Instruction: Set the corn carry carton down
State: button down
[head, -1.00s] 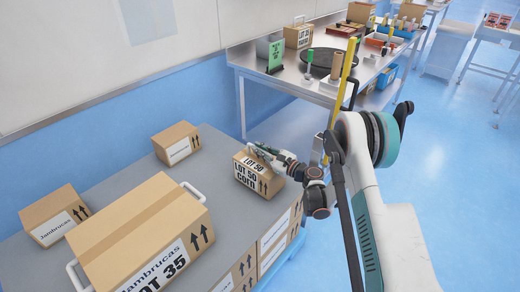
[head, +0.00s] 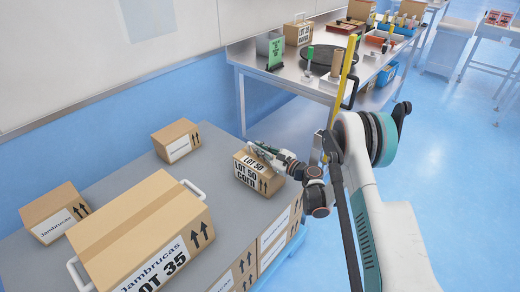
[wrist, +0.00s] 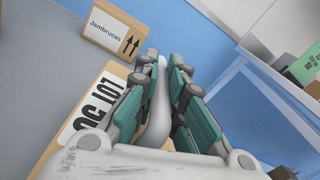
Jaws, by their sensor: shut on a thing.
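The corn carry carton (head: 243,178) is a brown box with a white LOT 50 label and up arrows. It is upright at the right end of the grey top (head: 206,160) of a carton stack. I cannot tell whether its base touches that surface. My gripper (head: 256,150) is over the carton's top, shut on its white handle. In the wrist view, the handle (wrist: 158,110) runs between the fingers of my gripper (wrist: 163,68). The carton (wrist: 108,88) shows below and left of them, partly hidden by the fingers.
A large LOT 35 carton (head: 140,230) with white handles stands at the front left. Two small Jambrucas cartons (head: 176,140) (head: 54,212) stand along the wall side. Grey top is free left of the corn carton.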

jog(key=shift+f, duration=0.1)
jog(key=c, duration=1.7)
grip_release()
jog(key=shift+o, duration=0.5)
